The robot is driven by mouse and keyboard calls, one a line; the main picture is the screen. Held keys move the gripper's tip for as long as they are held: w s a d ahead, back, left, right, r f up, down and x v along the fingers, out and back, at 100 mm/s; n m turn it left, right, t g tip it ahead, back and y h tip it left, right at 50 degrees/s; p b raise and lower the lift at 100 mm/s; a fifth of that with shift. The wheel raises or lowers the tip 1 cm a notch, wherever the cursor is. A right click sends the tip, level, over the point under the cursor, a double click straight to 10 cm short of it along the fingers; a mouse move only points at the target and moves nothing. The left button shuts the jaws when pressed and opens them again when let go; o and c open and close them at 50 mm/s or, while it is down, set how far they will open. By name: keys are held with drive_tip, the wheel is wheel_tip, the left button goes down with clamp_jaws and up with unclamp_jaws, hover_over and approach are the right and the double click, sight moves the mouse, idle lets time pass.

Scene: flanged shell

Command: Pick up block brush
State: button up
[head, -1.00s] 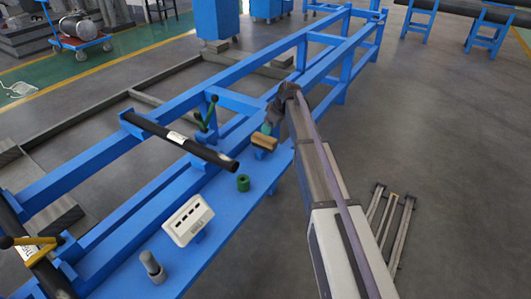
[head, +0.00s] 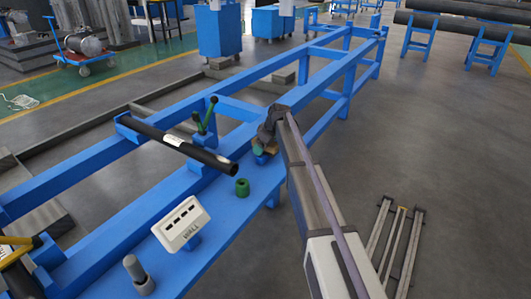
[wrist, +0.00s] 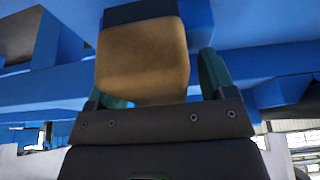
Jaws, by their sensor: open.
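The block brush has a tan block body and shows large in the wrist view (wrist: 142,60), with a dark part at its far end. My gripper (wrist: 158,78) has its green fingers apart, one on each side of the tan block. The left finger is mostly hidden behind the block. I cannot tell whether either finger touches it. In the head view, my gripper (head: 265,146) is over the blue bench (head: 225,215), and only a little of the brush (head: 261,159) shows beneath it.
A black pipe (head: 175,142) lies across the bench frame left of my gripper. A green cylinder (head: 242,187), a white labelled panel (head: 181,223) and a grey knobbed post (head: 136,270) stand nearer on the bench.

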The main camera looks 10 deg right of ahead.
idle(0.3)
drive_tip(key=c, duration=1.2)
